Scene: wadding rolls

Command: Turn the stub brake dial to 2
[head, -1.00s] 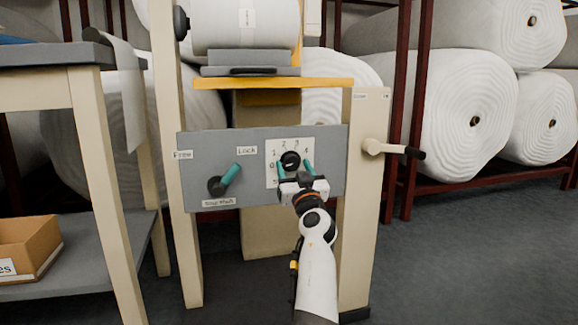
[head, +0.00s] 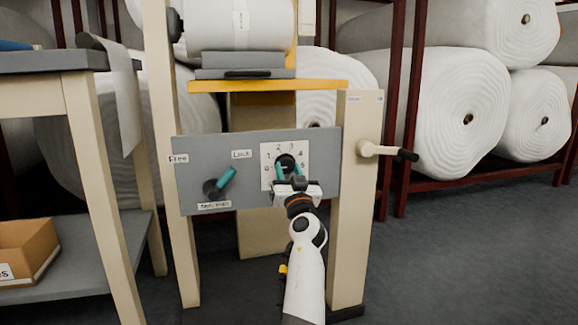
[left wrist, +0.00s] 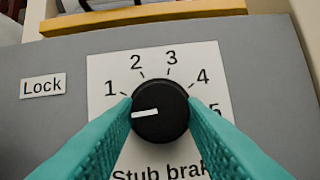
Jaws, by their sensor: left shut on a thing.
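The stub brake dial (head: 287,161) is a round black knob on a white numbered plate (head: 269,151) on the grey panel. In the left wrist view the dial (left wrist: 160,110) shows a white pointer line aimed left and slightly down, below the 1 mark. The 1, 2, 3 and 4 show clearly; the 5 is partly covered, and any 0 there is hidden by the left finger. My left gripper (head: 289,173) is shut on the dial, a teal finger at each side. My right gripper is not in view.
A black lever with a teal grip (head: 222,181) sits left of the dial, between Free and Lock labels. A crank handle (head: 385,150) sticks out from the right post. A table (head: 88,78) stands at left, with a cardboard box (head: 28,245) on its lower shelf.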

